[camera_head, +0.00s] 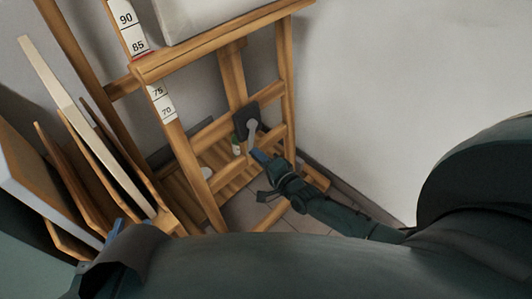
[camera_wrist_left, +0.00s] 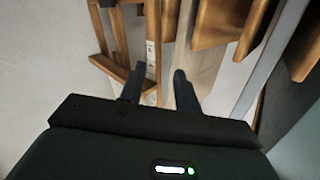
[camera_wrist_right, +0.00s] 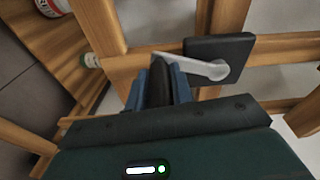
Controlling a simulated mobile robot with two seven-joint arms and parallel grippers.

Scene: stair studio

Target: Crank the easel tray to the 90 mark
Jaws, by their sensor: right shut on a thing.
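The wooden easel tray (camera_head: 215,45) crosses the mast scale (camera_head: 128,22). A red mark shows at the tray's upper edge, just below 85; the 90 is above it. The crank has a black housing (camera_head: 243,113) and a grey arm (camera_head: 252,130); in the right wrist view the arm (camera_wrist_right: 205,67) runs left from the housing (camera_wrist_right: 222,52). My right gripper (camera_head: 260,156) is shut on the dark crank handle (camera_wrist_right: 160,85), partly hidden by the fingers. My left gripper (camera_wrist_left: 158,88) is open and empty, low at the left near the leaning panels.
A pale canvas (camera_head: 200,15) stands on the tray. Several panels (camera_head: 90,130) lean at the left, close to my left gripper. Small jars (camera_wrist_right: 52,6) stand on the slatted lower shelf (camera_wrist_right: 45,60). A plain wall (camera_head: 390,80) is at the right.

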